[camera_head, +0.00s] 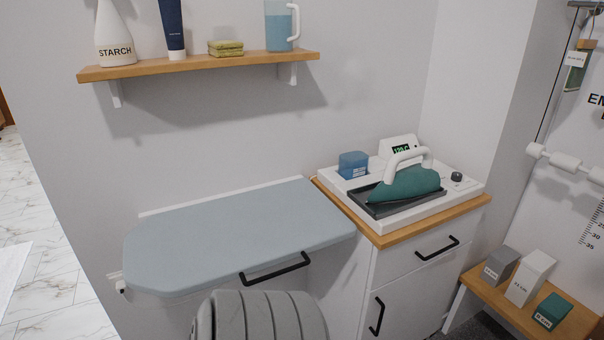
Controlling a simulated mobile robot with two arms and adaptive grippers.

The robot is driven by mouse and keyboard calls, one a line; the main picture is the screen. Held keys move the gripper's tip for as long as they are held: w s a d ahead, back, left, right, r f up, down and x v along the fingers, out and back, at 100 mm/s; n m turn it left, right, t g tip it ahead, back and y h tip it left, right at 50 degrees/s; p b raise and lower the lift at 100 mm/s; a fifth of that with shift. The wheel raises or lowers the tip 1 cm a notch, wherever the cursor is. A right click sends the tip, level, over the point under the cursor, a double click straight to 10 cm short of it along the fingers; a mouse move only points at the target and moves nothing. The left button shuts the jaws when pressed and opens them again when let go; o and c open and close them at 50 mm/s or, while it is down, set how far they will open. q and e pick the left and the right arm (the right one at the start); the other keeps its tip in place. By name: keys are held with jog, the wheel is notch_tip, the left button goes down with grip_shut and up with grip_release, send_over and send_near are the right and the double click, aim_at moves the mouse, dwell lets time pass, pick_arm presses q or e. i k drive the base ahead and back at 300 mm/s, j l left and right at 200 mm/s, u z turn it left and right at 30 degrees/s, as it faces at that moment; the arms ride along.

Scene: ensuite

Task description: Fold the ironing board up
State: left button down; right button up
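The ironing board (225,235) is a grey-blue padded board with a rounded left end. It is unfolded and lies flat, out from the wall, with its long back edge along a white strip on the wall. Its top is bare. A black bar handle (275,269) is at its front edge, right of the middle. A small bracket (118,282) shows at the wall below its left end. The underside of the board is hidden. Neither of my grippers is in view.
Right of the board, a white cabinet (408,272) bears a teal iron (405,184) on a white station. A wooden shelf (205,65) with a starch bottle (115,35) and jug (280,25) hangs above. A low bench (500,310) with labelled blocks stands at the right.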

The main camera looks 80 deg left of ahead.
aim_at(183, 251)
jog(key=k+u, duration=0.1)
jog(key=u, duration=0.85)
jog(key=k+j+u, duration=0.1)
jog(key=u, duration=0.4)
jog(key=j+u, duration=0.1)
jog(key=u, duration=0.4)
jog(key=k+j+u, duration=0.1)
jog(key=u, duration=0.35)
